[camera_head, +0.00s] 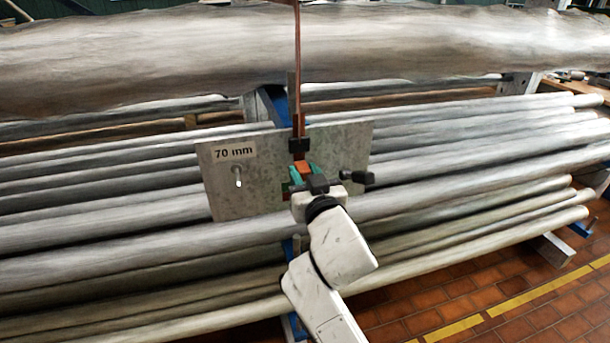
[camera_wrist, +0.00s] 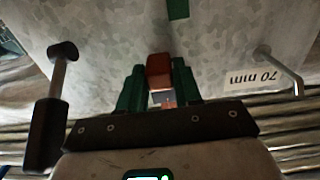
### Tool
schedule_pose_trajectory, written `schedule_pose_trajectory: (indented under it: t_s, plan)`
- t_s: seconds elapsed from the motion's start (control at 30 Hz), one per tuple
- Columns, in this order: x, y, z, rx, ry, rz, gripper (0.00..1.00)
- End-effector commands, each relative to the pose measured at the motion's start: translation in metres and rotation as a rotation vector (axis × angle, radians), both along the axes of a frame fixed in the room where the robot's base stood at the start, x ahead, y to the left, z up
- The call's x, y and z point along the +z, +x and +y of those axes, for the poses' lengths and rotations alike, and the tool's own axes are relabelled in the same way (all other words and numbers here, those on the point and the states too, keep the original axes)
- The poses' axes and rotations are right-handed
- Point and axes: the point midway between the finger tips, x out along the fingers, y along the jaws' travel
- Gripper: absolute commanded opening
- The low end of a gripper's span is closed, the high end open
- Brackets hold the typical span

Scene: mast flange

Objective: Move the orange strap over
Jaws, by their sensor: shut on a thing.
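The orange strap (camera_head: 298,75) hangs as a thin brownish-orange band from the top edge of the head view. It runs down in front of the grey metal plate (camera_head: 222,190), past a black clip (camera_head: 299,144). Its orange lower end lies between the green fingers of my gripper (camera_head: 303,169), which is shut on it. In the wrist view the red-orange strap end (camera_wrist: 159,66) sits between both green fingertips (camera_wrist: 159,78), close to the plate (camera_wrist: 110,35). My gripper and wrist hide the plate's lower middle.
The plate carries a "70 mm" label (camera_head: 234,152), a bent metal hook (camera_head: 238,177) at left and a black-handled peg (camera_head: 357,177) at right, close to my gripper. Long metal pipes (camera_head: 480,160) lie behind. Tiled floor (camera_head: 500,320) shows at lower right.

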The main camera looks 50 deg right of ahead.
Motion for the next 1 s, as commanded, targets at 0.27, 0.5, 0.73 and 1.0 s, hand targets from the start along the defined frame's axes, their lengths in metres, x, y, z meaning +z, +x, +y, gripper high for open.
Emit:
schedule_pose_trajectory:
  t_s: [0.27, 0.5, 0.73, 1.0]
  plan:
    - [-0.024, 0.0, 0.0, 0.0, 0.0, 0.0, 0.0]
    - [-0.053, 0.0, 0.0, 0.0, -0.001, 0.001, 0.0]
    - [-0.056, 0.0, 0.0, 0.0, 0.0, 0.001, 0.0]
    - [-0.055, 0.0, 0.0, 0.0, 0.0, 0.001, 0.41]
